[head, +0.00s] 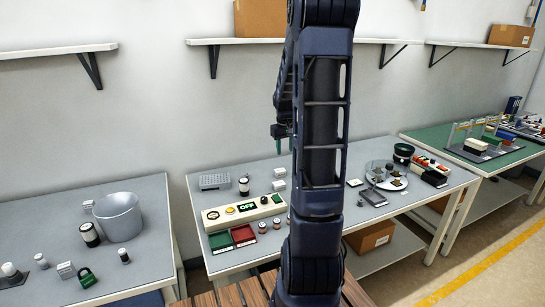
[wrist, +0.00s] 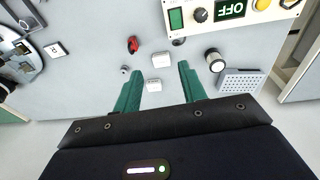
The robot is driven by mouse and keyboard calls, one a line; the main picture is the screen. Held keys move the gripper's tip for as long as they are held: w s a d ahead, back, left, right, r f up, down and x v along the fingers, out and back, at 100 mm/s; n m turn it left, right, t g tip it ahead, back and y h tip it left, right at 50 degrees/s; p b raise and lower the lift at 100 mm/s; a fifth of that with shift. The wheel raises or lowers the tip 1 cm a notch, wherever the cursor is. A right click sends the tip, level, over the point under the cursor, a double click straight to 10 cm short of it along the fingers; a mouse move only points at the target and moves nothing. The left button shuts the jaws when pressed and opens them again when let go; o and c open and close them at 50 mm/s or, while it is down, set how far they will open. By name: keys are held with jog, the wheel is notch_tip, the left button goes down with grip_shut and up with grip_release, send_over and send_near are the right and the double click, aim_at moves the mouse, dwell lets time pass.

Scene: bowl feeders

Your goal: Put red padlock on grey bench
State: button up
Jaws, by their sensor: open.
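A small red object with dark parts, which looks like the red padlock (wrist: 133,44), lies on a grey bench top (wrist: 95,65) in the wrist view, beyond my fingertips. I cannot make it out in the head view, where my arm covers part of the middle bench. My gripper (wrist: 158,84) is open and empty, with its green fingers spread above that bench. In the head view the gripper (head: 280,143) hangs above the middle grey bench (head: 355,218). Another grey-topped bench (head: 150,190) stands at the left. A green padlock (head: 86,277) lies on it.
A control panel (head: 243,211) with an OFF display, red and green trays (head: 243,235) and white blocks (wrist: 154,85) are on the middle bench. A round plate (head: 374,167) with parts is to its right. A grey bucket (head: 119,216) stands on the left bench.

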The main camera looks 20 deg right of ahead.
jog(key=s+a+r+t, duration=0.2)
jog(key=s+a+r, duration=0.85)
jog(key=s, duration=0.25)
jog(key=s+a, duration=0.3)
jog(key=s, duration=0.3)
jog(key=s+a+r+t, duration=0.1)
jog(key=s+a, duration=0.2)
jog(key=s, duration=0.4)
jog(key=shift+s+a+y, duration=0.3)
jog(key=shift+a+y, duration=0.05)
jog(key=shift+y, duration=0.05)
